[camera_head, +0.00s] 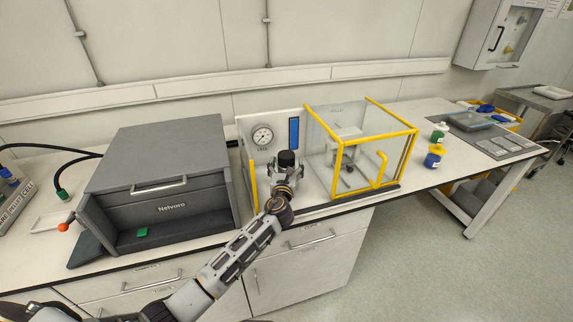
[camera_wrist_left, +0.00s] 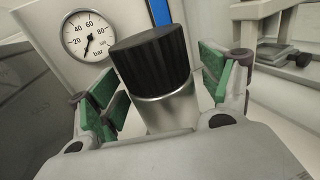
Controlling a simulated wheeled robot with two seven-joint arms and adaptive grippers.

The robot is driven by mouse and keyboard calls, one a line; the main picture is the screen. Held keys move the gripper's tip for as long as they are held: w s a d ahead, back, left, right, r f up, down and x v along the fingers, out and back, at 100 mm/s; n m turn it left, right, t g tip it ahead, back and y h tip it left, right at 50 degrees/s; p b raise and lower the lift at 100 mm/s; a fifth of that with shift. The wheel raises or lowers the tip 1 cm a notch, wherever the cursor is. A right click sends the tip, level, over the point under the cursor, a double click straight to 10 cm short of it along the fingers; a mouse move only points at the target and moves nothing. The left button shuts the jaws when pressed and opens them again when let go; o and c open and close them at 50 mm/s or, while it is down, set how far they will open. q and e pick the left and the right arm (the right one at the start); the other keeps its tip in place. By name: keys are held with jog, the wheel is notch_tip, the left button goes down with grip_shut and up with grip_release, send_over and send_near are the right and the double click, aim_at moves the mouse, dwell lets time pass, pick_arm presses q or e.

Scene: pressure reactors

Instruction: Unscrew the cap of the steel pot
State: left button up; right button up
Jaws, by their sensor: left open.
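The steel pot (camera_wrist_left: 168,112) stands upright in front of the gauge panel, with its black ribbed cap (camera_wrist_left: 149,60) on top. The cap also shows in the head view (camera_head: 287,159). My left gripper (camera_head: 286,178) is at the pot; in the left wrist view its green-padded fingers (camera_wrist_left: 160,95) are open, one on each side of the pot, with visible gaps. The fingertips are around cap and upper body height; I cannot tell exactly how they line up with the cap. The lower part of the pot is hidden by the gripper. My right gripper is not in view.
A pressure gauge (camera_head: 262,136) is on the panel behind the pot. A yellow-framed clear enclosure (camera_head: 376,137) stands close on the right. A dark grey Nelvora cabinet (camera_head: 160,170) stands on the left. Bottles, including a blue and yellow one (camera_head: 433,158), stand further right.

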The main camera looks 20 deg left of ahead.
pick_arm(q)
jog(key=shift+w+a, duration=0.1)
jog(key=shift+w, duration=0.55)
jog(key=c, duration=1.7)
grip_shut()
jog(key=o, duration=1)
grip_release()
jog(key=c, duration=0.7)
jog(key=o, duration=1.4)
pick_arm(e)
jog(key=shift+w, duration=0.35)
pick_arm(q)
jog(key=shift+v, duration=6)
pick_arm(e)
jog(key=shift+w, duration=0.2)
